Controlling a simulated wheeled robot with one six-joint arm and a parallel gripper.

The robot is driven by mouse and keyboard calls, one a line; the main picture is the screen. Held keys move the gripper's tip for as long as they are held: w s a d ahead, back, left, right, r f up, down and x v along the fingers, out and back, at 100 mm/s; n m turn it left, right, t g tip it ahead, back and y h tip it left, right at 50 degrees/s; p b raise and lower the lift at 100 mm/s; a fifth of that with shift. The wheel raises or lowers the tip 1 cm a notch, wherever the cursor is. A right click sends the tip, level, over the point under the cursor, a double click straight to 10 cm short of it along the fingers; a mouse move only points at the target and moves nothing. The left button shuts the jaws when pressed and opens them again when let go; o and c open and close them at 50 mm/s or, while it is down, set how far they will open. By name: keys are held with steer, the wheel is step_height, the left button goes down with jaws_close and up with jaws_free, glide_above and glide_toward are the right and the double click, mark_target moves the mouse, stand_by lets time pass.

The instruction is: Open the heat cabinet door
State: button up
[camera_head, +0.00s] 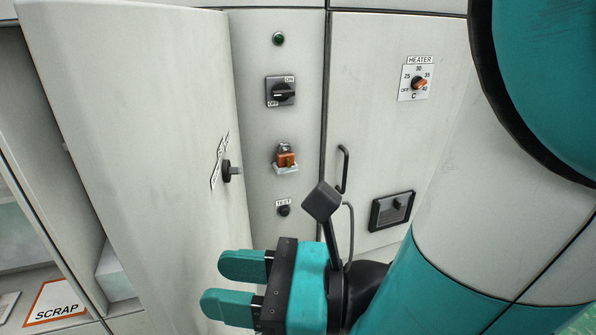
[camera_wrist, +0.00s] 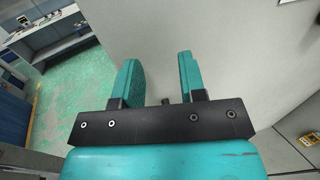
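A pale door-like panel (camera_head: 130,110) stands out at the left in the head view, with a black knob (camera_head: 230,171) and a label near its right edge. A flat panel with a HEATER dial (camera_head: 418,83) and a black bar handle (camera_head: 343,170) is at the right. I cannot tell for sure which one is the heat cabinet door. My gripper (camera_head: 228,286) is open, its two teal fingers pointing left, below the knob. In the wrist view my gripper (camera_wrist: 158,65) shows an apart pair of fingers before a pale surface, with a small dark piece (camera_wrist: 166,101) between them.
A strip between the panels carries a rotary switch (camera_head: 281,91), an orange lock (camera_head: 286,158), a TEST button (camera_head: 284,210) and a green lamp (camera_head: 278,39). A SCRAP sign (camera_head: 56,302) is at lower left. Green floor (camera_wrist: 90,95) lies open in the wrist view.

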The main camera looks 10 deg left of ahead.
mark_target(177, 234)
step_height(177, 234, up, 6)
steer(key=p, duration=0.4)
steer(key=shift+r+p, duration=0.1)
steer(key=shift+p, duration=0.25)
